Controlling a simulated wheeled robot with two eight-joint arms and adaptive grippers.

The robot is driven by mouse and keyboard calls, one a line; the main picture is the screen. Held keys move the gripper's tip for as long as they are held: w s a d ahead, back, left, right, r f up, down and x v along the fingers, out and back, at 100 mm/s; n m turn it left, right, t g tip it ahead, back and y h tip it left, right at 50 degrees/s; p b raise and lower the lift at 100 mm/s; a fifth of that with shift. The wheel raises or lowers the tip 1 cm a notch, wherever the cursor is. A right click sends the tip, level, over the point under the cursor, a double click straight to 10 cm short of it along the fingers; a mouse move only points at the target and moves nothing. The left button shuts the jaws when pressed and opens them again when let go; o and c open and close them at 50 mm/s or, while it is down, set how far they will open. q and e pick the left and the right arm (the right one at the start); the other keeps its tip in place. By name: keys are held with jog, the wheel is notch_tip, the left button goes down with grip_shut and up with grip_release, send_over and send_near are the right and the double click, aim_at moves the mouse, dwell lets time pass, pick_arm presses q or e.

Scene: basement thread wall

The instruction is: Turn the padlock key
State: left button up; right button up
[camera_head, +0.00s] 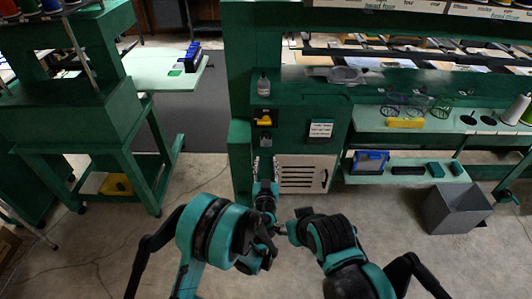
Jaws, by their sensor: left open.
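The green cabinet front (338,150) stands ahead. On its left post, a small grey bottle-shaped item (263,86) with a narrow top sits above a yellow-and-black fitting (264,118) and a small grey box (265,137). I cannot tell which, if any, is the padlock, and I cannot make out a key. My left gripper (265,168) is open and points at the cabinet, below the grey box and left of the pale slotted panel (302,174). My right arm's end (287,230) is close beside the left wrist; its fingers cannot be made out.
A shelf (372,122) at right holds glasses (394,103), a yellow block (405,122) and thread cones. Below are a blue case (370,161) and a grey open bin (458,206) on the floor. A green stand (100,125) is at left. Floor between is clear.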

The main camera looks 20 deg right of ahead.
aim_at(266, 146)
pick_arm(q)
jog(key=b+x, duration=0.1)
jog(key=x, duration=0.6)
jog(key=shift+w+b, duration=0.25)
jog(key=shift+b, duration=0.15)
grip_shut()
